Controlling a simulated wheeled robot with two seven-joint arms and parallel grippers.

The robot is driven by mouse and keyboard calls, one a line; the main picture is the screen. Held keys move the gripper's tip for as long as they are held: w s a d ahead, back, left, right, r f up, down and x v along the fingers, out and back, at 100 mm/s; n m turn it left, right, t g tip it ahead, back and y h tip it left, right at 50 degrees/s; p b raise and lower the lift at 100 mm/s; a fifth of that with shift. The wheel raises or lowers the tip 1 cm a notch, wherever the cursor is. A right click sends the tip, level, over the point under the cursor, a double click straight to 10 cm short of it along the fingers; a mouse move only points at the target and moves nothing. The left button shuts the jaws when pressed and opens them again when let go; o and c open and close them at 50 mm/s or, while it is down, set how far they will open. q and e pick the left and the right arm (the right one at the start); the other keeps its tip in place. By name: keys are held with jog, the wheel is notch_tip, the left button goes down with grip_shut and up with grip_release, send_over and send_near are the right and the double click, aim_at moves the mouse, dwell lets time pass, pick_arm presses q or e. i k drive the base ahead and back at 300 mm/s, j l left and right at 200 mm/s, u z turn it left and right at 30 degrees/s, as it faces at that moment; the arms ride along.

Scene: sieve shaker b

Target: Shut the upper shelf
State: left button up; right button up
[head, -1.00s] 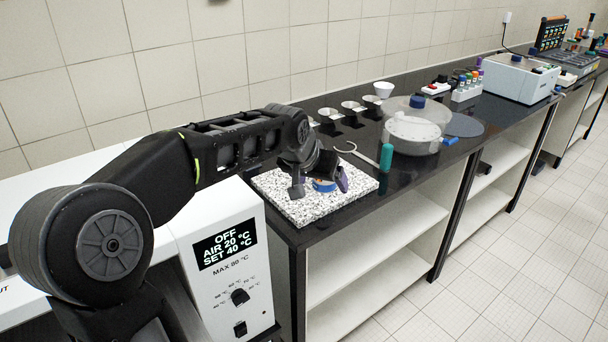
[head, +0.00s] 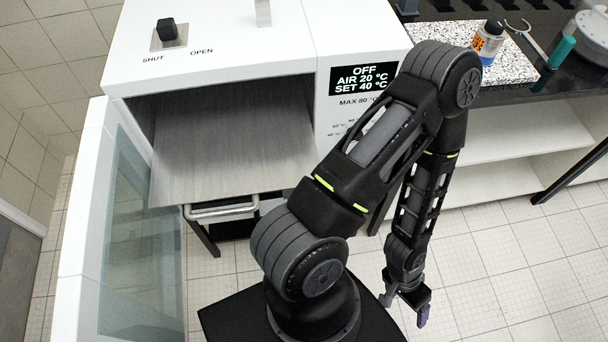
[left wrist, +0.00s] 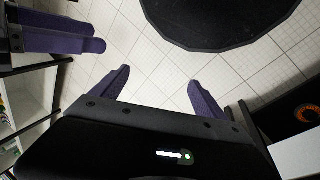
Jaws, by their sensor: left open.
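The upper shelf (head: 235,145) is a flat grey metal sheet pulled well out of the white oven (head: 240,60) in the head view. A bar handle (head: 222,210) shows just below its front edge; I cannot tell which shelf it belongs to. The glass oven door (head: 140,230) stands swung open at the left. My left gripper (head: 405,303) hangs low over the floor, right of the shelf and apart from it. It is open and empty, its purple fingers spread in the left wrist view (left wrist: 157,92). Other purple fingers, apparently my right gripper (left wrist: 60,35), show there at upper left.
A knob (head: 167,33) marked shut and open sits on the oven top. A labelled bottle (head: 488,42) stands on the speckled slab (head: 512,65) at the back right. Open white shelving (head: 520,130) runs under the counter. The floor (head: 500,260) at right is clear.

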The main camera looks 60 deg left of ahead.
aim_at(253, 138)
jog(key=i+l, duration=0.4)
jog(key=i, duration=0.2)
jog(key=i+l, duration=0.45)
jog(key=i, duration=0.15)
jog(key=u, duration=3.25)
